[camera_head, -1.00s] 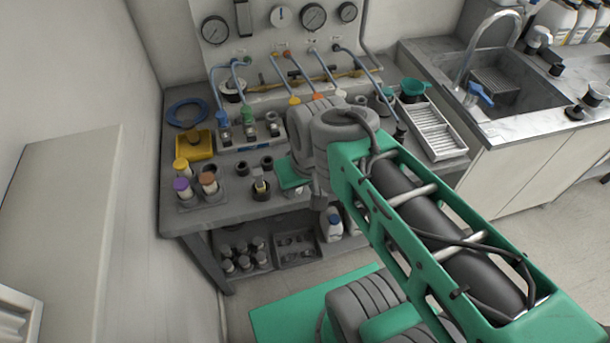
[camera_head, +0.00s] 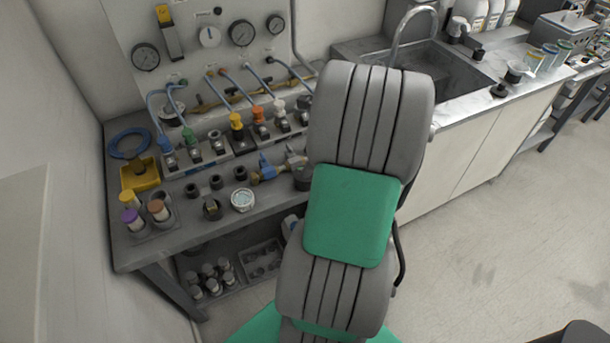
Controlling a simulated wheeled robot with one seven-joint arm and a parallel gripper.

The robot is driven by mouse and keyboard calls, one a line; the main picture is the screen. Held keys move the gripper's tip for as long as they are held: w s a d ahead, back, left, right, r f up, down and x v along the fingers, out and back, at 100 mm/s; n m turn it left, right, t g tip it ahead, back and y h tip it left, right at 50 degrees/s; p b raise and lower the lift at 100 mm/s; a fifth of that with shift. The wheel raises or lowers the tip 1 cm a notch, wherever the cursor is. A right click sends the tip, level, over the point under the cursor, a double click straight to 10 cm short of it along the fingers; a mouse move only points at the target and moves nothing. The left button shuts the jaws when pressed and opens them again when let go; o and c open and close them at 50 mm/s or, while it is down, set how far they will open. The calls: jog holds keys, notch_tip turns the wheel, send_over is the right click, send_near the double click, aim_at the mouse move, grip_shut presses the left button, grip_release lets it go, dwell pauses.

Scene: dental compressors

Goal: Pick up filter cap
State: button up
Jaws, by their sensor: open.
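I cannot tell for certain which item is the filter cap. Small dark round pieces stand in a row on the grey workbench (camera_head: 285,200): a left one (camera_head: 191,190), a middle one (camera_head: 216,182) and a right one (camera_head: 240,173). In front of them are a black cup-like piece (camera_head: 211,209) and a round piece with a pale top (camera_head: 243,200). My grey and green arm rises just right of these pieces and covers the bench's right part. My gripper is not visible.
Behind the small pieces runs a row of valve fittings (camera_head: 237,125) with blue hoses. A yellow tray (camera_head: 140,174) and capped bottles (camera_head: 133,218) stand at left. A sink (camera_head: 440,75) is at right. Open floor (camera_head: 500,250) lies front right.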

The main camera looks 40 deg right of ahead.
jog(key=shift+m, duration=0.9)
jog(key=f, duration=0.2)
jog(key=w+f, duration=0.1)
jog(key=f, duration=0.5)
jog(key=shift+w, duration=0.15)
jog(key=shift+r, duration=0.1)
jog(key=c, duration=1.1)
